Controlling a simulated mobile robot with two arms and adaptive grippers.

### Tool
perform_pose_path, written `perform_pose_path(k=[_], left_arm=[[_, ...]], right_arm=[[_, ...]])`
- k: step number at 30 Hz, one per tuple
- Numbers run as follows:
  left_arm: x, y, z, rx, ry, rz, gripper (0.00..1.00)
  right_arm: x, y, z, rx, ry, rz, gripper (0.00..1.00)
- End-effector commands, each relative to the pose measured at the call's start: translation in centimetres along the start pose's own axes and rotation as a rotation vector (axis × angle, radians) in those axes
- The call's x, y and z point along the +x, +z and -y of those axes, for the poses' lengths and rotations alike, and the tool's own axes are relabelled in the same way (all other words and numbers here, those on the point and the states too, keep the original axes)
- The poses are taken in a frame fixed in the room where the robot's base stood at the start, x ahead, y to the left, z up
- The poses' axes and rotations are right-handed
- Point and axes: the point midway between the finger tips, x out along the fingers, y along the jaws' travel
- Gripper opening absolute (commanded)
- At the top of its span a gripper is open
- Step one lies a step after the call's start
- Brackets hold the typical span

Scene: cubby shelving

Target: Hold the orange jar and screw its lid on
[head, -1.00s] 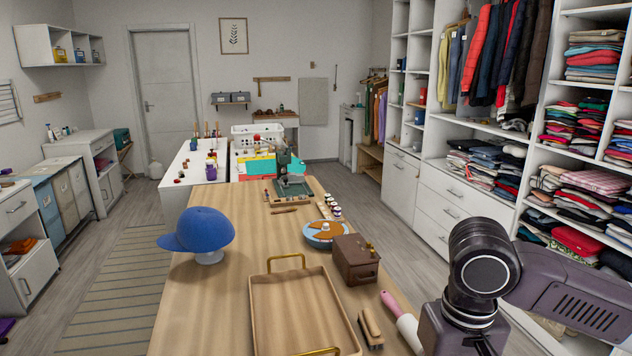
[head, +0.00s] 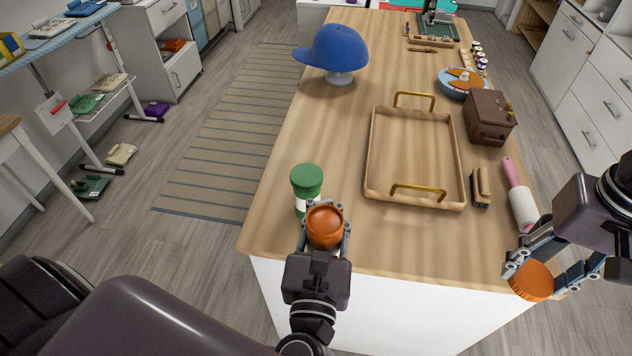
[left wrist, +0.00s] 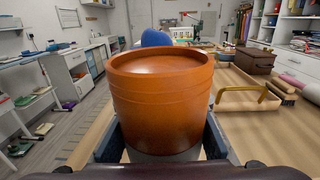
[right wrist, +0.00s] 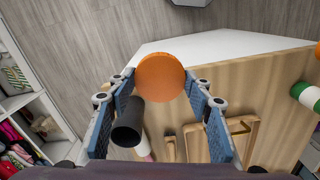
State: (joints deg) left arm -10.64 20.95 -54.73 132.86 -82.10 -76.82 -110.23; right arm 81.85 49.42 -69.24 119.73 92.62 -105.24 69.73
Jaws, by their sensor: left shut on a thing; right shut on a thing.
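The orange jar (head: 325,226) is upright between the fingers of my left gripper (head: 324,235), which is shut on it near the table's front edge. It fills the middle of the left wrist view (left wrist: 162,100), its round top facing up. My right gripper (head: 535,272) is shut on the orange lid (head: 531,281), a flat disc, at the table's right front corner. The lid also shows between the fingertips in the right wrist view (right wrist: 160,77). The lid and jar are well apart. The jar's lower part is hidden by the left gripper.
A green-capped jar (head: 306,181) stands just behind the orange jar. A wooden tray (head: 377,160) with brass handles lies mid-table. A brush (head: 481,187), pink-handled roller (head: 521,205) and brown box (head: 490,117) are at right. A blue cap (head: 337,47) sits farther back.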

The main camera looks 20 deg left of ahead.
Motion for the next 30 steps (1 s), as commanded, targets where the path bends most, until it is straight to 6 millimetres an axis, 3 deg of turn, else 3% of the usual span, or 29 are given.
perform_pose_path(k=[6, 12, 18, 30], left_arm=[[-0.9, -0.7, 5.3, 0.003, -0.267, 0.002, 0.0], [-1.4, -1.2, 8.7, 0.001, -0.438, 0.002, 0.0], [-1.7, -1.4, 10.1, -0.001, -0.506, 0.0, 0.0], [-1.7, -1.5, 10.2, 0.0, -0.508, -0.001, 0.0]], right_arm=[[0.0, 0.0, 0.0, 0.0, 0.0, 0.0, 0.35], [0.0, 0.0, 0.0, 0.0, 0.0, 0.0, 0.35], [0.0, 0.0, 0.0, 0.0, 0.0, 0.0, 0.35], [-0.1, -0.1, 0.3, -0.004, 0.0, -0.001, 0.35]])
